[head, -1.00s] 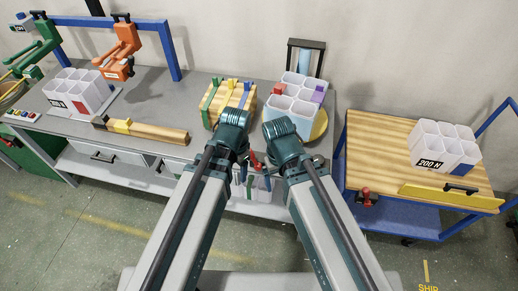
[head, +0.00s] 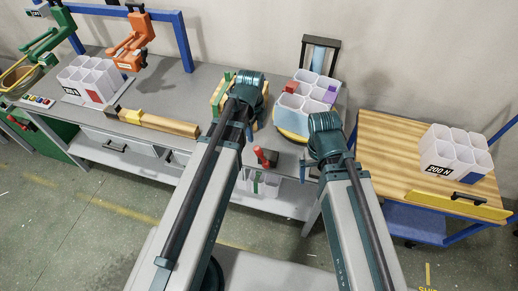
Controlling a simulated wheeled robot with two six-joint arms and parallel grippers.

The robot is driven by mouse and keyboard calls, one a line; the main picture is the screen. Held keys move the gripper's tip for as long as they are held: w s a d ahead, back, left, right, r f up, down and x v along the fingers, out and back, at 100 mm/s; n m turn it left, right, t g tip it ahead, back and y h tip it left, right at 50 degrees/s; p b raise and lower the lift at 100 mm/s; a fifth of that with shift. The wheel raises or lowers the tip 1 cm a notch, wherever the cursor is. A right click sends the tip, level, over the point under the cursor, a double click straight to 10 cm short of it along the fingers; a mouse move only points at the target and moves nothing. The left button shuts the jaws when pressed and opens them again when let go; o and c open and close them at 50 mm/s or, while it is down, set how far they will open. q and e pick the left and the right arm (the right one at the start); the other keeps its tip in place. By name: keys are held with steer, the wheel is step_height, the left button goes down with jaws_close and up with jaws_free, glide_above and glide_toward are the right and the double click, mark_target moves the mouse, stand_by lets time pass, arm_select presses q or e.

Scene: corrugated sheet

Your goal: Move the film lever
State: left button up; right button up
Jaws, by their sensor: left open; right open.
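A red-handled lever (head: 265,157) stands at the front edge of the grey bench, between my two arms. I take it to be the film lever, but the view does not confirm this. My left gripper (head: 249,130) is left of it, mostly hidden under its wrist, in front of the wooden box. My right gripper (head: 309,166) is right of it, near the bench's right front corner and partly hidden by its arm. Both are open, and I see nothing held. A bluish film roll (head: 321,58) stands on a dark frame behind the cell crate.
A white cell crate (head: 307,97) sits on a yellow round plate (head: 287,129). A wooden bar (head: 165,124) lies on the grey bench (head: 185,92). A wooden-topped cart (head: 388,145) on the right bears a crate marked 200 N (head: 455,150).

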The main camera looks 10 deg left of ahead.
mark_target(257, 148)
arm_select(q)
steer(key=f+b, duration=0.4)
steer(key=w+f+b, duration=0.1)
steer(key=f+b, duration=0.8)
steer(key=shift+w+d+f, duration=0.15)
steer(key=shift+d+f, duration=0.05)
steer(key=shift+f, duration=0.15)
steer(key=shift+r, duration=0.1)
jaws_close()
stand_by(0.9)
